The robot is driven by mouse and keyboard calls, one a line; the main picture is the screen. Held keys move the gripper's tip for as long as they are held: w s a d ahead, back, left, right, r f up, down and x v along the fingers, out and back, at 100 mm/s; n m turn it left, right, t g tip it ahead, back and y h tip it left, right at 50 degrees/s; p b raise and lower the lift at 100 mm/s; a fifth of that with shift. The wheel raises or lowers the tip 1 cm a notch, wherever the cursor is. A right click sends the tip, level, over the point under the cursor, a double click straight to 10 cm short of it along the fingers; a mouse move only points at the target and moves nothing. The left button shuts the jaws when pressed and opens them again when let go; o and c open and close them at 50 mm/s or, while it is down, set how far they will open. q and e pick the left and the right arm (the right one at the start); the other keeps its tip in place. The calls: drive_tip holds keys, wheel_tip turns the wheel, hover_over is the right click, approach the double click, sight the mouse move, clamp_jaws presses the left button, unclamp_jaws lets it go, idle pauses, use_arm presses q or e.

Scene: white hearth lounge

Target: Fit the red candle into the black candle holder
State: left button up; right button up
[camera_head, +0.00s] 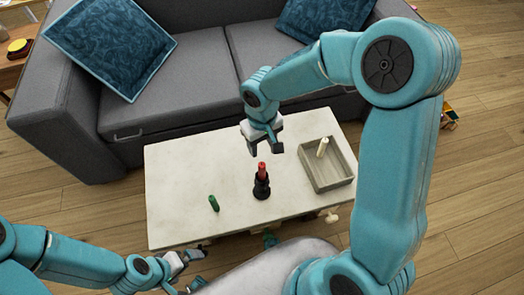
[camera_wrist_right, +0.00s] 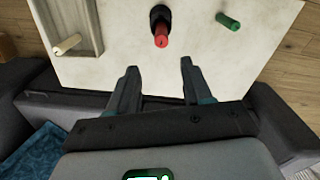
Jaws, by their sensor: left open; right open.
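The red candle (camera_head: 262,170) stands upright in the top of the black candle holder (camera_head: 261,186) on the white table. In the right wrist view the red candle (camera_wrist_right: 162,38) and the black holder (camera_wrist_right: 158,14) show just beyond my fingertips. My right gripper (camera_head: 265,146) is open and empty, above and a little behind the candle, apart from it. It also shows in the wrist view (camera_wrist_right: 158,70). My left gripper (camera_head: 192,268) is open and empty at the table's front left edge, low in the head view. How deep the candle sits is hidden.
A grey tray (camera_head: 343,183) at the table's right holds a cream candle (camera_head: 322,147). The white table (camera_head: 180,170) is clear at its back left. A grey sofa (camera_head: 200,75) stands behind it.

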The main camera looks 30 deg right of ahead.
drive_tip(key=s+a+f+m+y, duration=0.1)
drive_tip(key=s+a+f+y, duration=0.1)
drive_tip(key=s+a+f, duration=0.2)
drive_tip(key=s+a+f+m+y, duration=0.1)
drive_tip(key=s+a+f, duration=0.4)
drive_tip(key=s+f, duration=0.5)
wheel_tip(320, 180, down, 4)
drive_tip(key=shift+s+f+m+y, duration=0.1)
drive_tip(key=shift+s+m+y, duration=0.2)
drive_tip(key=shift+y, duration=0.2)
use_arm(q)
drive_tip(key=shift+s, duration=0.1)
